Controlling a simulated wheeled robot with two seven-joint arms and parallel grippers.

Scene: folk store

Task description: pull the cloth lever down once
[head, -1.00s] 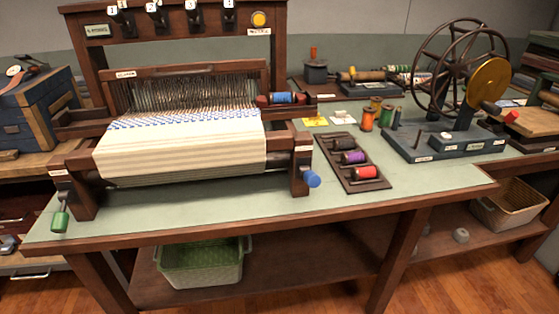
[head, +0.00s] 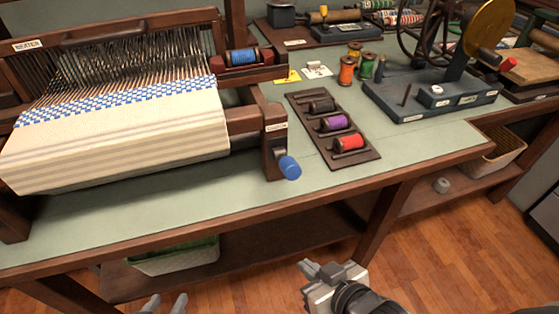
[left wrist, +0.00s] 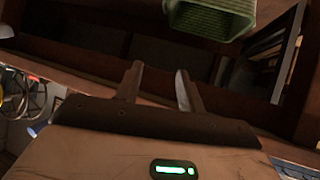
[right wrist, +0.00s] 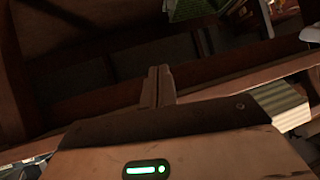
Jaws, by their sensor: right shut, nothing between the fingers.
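A lever with a blue handle (head: 289,167) sticks out from the right front post (head: 273,145) of the loom. The post has a small label that I cannot read for sure. My right gripper (head: 318,272) is shut and empty, low in front of the table, below and apart from the blue handle; its closed fingers show in the right wrist view (right wrist: 158,85). My left gripper (head: 166,303) is at the bottom edge of the head view, in front of the table. Its fingers stand apart with nothing between them in the left wrist view (left wrist: 160,80). Neither gripper touches the lever.
The loom carries striped cloth (head: 120,130). A spool rack (head: 369,156) stands right of the lever, and a wheel device (head: 430,95) stands further right. The table's front edge (head: 230,217) lies between my grippers and the lever. A green-lined basket (head: 175,258) sits on the lower shelf.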

